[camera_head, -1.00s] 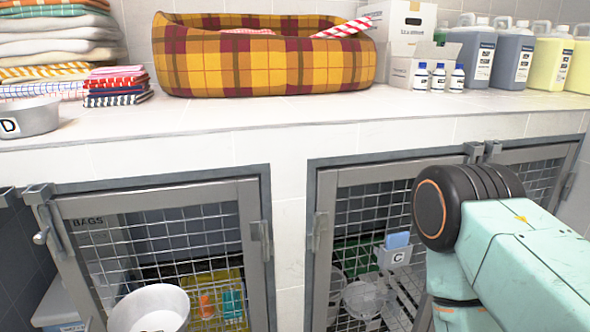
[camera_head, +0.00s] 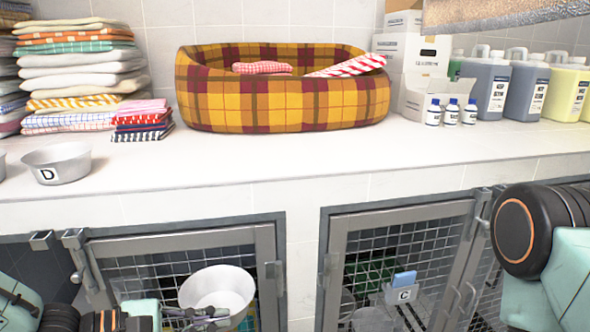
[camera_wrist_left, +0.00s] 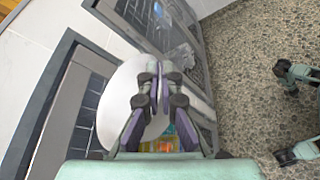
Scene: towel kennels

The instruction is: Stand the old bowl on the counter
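A pale metal bowl (camera_head: 222,285) is in front of the left cage door, below the counter (camera_head: 300,172). It also shows in the left wrist view (camera_wrist_left: 118,98), behind my fingers. My left gripper (camera_head: 212,314) comes in from the lower left and overlaps the bowl's near lower side. In the left wrist view its fingers (camera_wrist_left: 160,75) are close together at the bowl's rim, shut on it. Another metal bowl, marked D (camera_head: 58,165), stands upright on the counter at the left. My right gripper is out of view; only my right arm shows at the right edge.
A plaid pet bed (camera_head: 280,98) stands at the back of the counter. Folded towels (camera_head: 80,75) are stacked left; small bottles (camera_head: 451,113) and large jugs (camera_head: 486,85) stand right. The front middle counter is clear.

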